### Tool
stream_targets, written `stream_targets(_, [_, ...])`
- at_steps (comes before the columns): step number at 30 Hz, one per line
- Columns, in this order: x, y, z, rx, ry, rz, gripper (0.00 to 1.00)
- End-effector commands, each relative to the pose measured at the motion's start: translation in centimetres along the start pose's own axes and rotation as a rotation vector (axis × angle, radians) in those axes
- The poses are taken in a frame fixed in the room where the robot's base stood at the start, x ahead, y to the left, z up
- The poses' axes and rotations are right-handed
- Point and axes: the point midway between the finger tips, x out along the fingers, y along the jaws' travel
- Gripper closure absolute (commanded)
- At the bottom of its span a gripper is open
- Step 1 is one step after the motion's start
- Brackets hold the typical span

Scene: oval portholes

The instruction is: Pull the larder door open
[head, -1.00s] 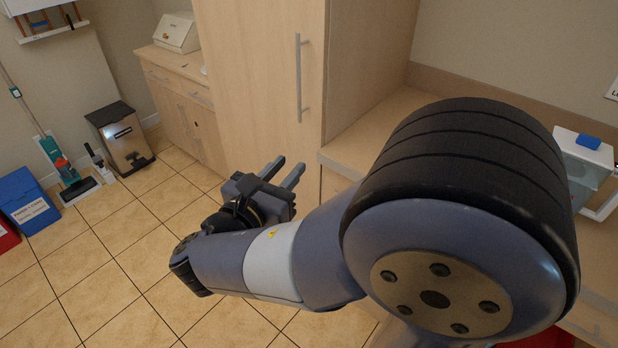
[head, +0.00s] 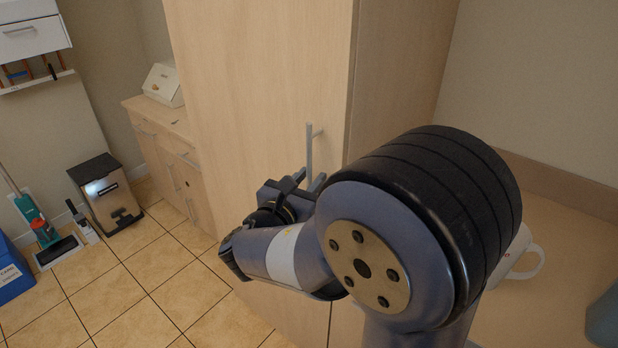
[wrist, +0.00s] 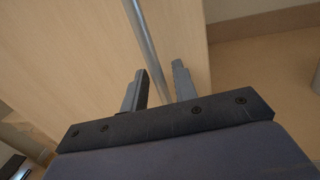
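The larder door (head: 255,80) is a tall pale wood panel in the middle of the head view, and it looks shut. Its vertical metal bar handle (head: 309,150) is near the door's right edge; its lower part is hidden behind my gripper and arm. My gripper (head: 308,180) is at the handle's lower part. In the wrist view my gripper (wrist: 160,85) is open, its two fingers apart. The handle (wrist: 146,45) runs down toward the gap between the fingers there. I cannot tell whether either finger touches it.
A worktop (head: 560,275) with a white mug (head: 525,258) lies right of the larder. A low cabinet (head: 165,150) with a cream box (head: 163,84) stands to the left. A metal bin (head: 108,195) is farther left. Tiled floor (head: 150,275) before the door is clear.

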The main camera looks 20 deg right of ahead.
Motion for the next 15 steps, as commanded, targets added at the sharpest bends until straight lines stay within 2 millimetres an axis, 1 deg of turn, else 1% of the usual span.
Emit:
stream_targets(9, [0.21,0.02,-0.02,0.0,0.0,0.001,0.73])
stream_targets(15, [0.19,0.01,-0.02,0.0,0.0,0.001,0.89])
